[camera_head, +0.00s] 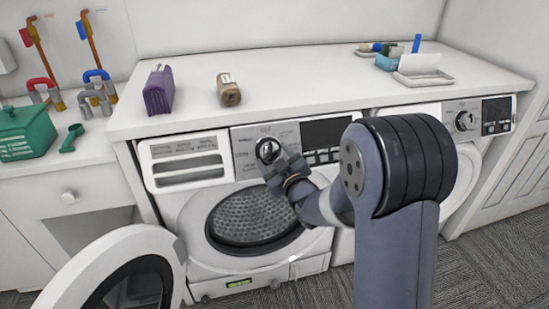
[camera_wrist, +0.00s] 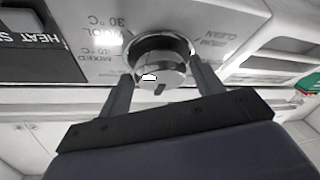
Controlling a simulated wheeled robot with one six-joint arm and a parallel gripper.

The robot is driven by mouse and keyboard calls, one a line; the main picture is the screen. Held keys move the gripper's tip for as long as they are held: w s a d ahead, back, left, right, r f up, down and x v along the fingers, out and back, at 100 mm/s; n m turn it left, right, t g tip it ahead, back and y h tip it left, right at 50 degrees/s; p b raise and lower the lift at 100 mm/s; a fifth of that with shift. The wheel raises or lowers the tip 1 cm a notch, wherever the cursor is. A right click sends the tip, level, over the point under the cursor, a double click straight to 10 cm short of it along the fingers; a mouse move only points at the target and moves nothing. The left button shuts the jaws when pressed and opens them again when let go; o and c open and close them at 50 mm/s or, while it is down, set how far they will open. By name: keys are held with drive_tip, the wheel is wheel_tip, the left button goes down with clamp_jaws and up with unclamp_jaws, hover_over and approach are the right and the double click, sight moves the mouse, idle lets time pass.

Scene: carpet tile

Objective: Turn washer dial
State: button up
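The washer dial (camera_head: 268,150) is a round silver knob on the control panel of the front-loading washer (camera_head: 188,215) on the left. My gripper (camera_head: 278,168) reaches up to it from the lower right. In the wrist view the dial (camera_wrist: 160,68) sits between the two fingers of my gripper (camera_wrist: 163,72), one on each side. The fingers are spread by about the dial's width. I cannot tell whether both touch it. Temperature and program markings surround the dial. The washer's round door stands open at the lower left. My arm hides part of the washer's right side.
A second machine with its own dial (camera_head: 466,121) stands to the right. The white counter (camera_head: 300,75) above holds a purple package (camera_head: 158,91), a brown jar (camera_head: 228,90) and a tray (camera_head: 424,80). A green box (camera_head: 25,134) stands at the left.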

drive_tip(key=c, duration=0.6)
